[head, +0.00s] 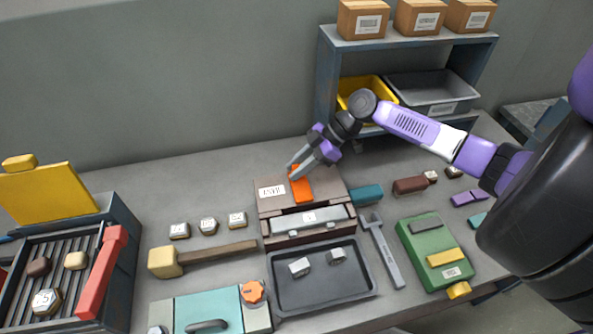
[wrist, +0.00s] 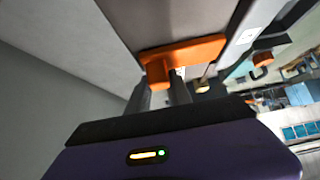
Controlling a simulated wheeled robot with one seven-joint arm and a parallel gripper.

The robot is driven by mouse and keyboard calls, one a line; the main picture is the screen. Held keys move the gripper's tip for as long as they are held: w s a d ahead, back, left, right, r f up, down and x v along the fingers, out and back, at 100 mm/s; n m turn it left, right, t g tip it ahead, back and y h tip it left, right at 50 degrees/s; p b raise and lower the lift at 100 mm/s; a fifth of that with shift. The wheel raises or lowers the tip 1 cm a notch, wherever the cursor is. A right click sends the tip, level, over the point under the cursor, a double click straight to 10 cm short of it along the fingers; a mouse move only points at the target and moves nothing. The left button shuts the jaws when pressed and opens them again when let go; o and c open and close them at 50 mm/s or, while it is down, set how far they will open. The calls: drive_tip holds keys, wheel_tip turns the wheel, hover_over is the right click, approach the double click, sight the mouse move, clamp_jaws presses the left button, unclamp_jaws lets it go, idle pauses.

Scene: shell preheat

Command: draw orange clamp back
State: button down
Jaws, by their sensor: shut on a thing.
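The orange clamp (head: 301,185) lies on top of a brown box-like fixture (head: 330,191) with a white label, near the middle of the table. My gripper (head: 295,172) reaches down from the upper right and is shut on the clamp's far end. In the wrist view the orange clamp (wrist: 182,56) shows as a bar with a stub, and the stub sits between the fingers of my gripper (wrist: 162,90). A grey bar (head: 310,219) lies in the fixture's front slot.
A dark tray (head: 320,301) with two small grey blocks lies in front of the fixture. A wrench (head: 384,250) and a green case (head: 420,235) lie to the right. A mallet (head: 215,253) and several labelled blocks lie to the left. A shelf (head: 330,60) stands behind.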

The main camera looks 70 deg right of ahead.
drive_tip(key=c, duration=1.2)
unclamp_jaws()
drive_tip(key=shift+w+d, duration=0.1)
drive_tip(key=shift+d, duration=0.3)
drive_tip(key=shift+o, duration=0.2)
drive_tip(key=shift+a, duration=0.15)
drive_tip(key=shift+b+v, duration=0.85)
drive_tip(key=shift+v, duration=3.05)
